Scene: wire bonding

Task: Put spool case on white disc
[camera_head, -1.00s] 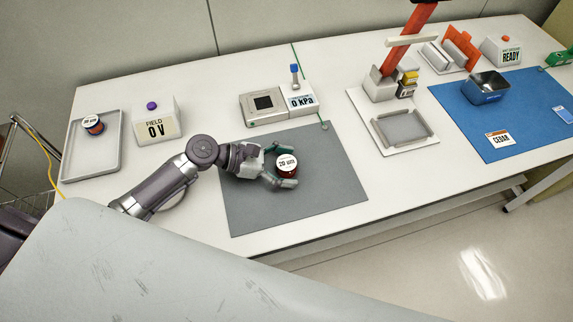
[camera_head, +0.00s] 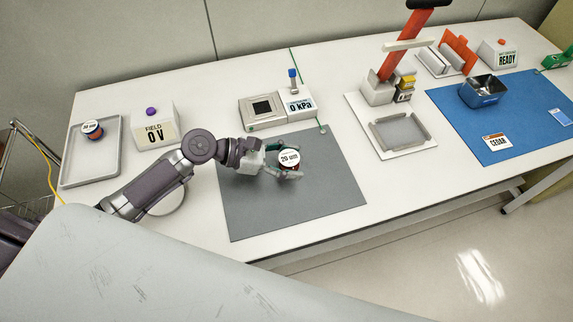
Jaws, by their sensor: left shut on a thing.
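A spool case (camera_head: 289,158) with a white "20 um" label on top and a reddish-brown side is upright over the grey mat (camera_head: 250,210). My left gripper (camera_head: 284,171) comes from the left and is shut on it, its fingers around the case's sides. The case appears slightly above the mat. A pale round shape, seemingly the white disc (camera_head: 173,203), lies on the white table left of the mat, mostly hidden by my left forearm. My right gripper is out of view.
A grey tray (camera_head: 68,165) at the left holds another labelled spool (camera_head: 92,130). A "FIELD 0 V" box (camera_head: 158,112), a "0 kPa" device (camera_head: 300,103) and a red-armed press (camera_head: 395,65) stand behind. A blue mat (camera_head: 520,125) is at the right.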

